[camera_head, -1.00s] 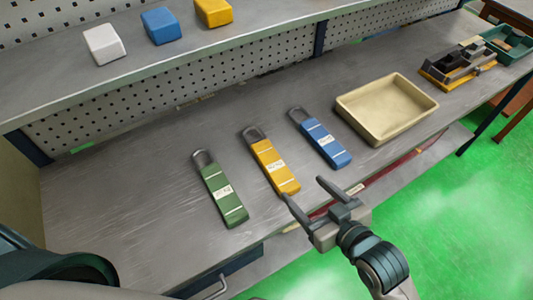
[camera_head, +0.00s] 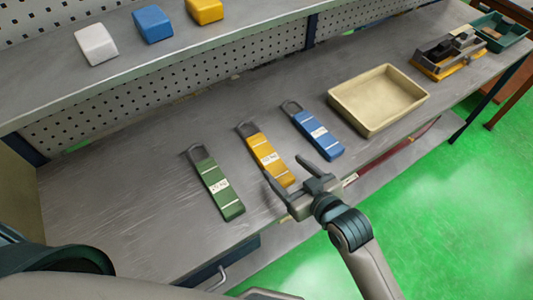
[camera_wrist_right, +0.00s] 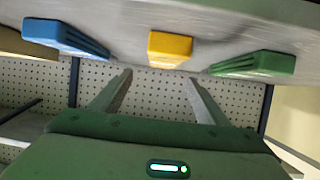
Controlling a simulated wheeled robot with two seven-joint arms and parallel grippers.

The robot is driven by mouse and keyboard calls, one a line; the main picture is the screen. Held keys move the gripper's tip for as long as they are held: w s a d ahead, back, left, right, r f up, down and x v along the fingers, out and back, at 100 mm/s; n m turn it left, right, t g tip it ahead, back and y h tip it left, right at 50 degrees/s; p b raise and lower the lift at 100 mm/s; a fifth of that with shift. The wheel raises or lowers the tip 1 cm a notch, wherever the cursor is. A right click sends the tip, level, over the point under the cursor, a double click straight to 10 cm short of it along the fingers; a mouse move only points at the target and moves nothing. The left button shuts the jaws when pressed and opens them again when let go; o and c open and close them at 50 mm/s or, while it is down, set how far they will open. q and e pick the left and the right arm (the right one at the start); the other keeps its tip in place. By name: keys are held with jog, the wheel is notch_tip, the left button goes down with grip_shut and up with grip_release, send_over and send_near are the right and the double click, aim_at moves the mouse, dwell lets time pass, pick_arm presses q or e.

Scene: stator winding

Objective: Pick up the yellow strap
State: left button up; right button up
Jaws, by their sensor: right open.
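The yellow strap (camera_head: 262,150) lies flat on the workbench, with a dark loop at its far end and a white label. In the right wrist view its yellow end (camera_wrist_right: 170,47) appears above and between the fingers. The green strap (camera_head: 213,185) lies to its left and the blue strap (camera_head: 318,134) to its right. My right gripper (camera_head: 284,167) is open and empty at the yellow strap's near end, one finger overlapping that end in the head view. Contact cannot be told. It also shows in the right wrist view (camera_wrist_right: 158,79). My left gripper is not in view.
A beige tray (camera_head: 420,101) stands right of the straps. A grey and yellow fixture (camera_head: 448,56) and a green bin (camera_head: 502,40) are farther right. White, blue and yellow blocks sit on the upper shelf (camera_head: 110,68). The bench left of the green strap is clear.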

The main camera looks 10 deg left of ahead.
aim_at(267, 154)
jog(key=shift+p+x, duration=0.55)
jog(key=shift+x, duration=2.2)
jog(key=shift+a, duration=0.1)
jog(key=shift+w+a+f+p, duration=0.25)
jog(key=shift+w+a+p, duration=0.15)
jog(key=shift+a+p, duration=0.1)
jog(key=p+x, duration=0.1)
jog(key=x, duration=0.1)
jog(key=shift+w+a+f, duration=0.1)
jog(key=shift+a+f, duration=0.1)
jog(key=shift+a, duration=0.05)
jog(key=shift+w+a+f, duration=0.3)
jog(key=shift+w+a, duration=0.05)
jog(key=shift+w, duration=0.05)
jog(key=c, duration=1.4)
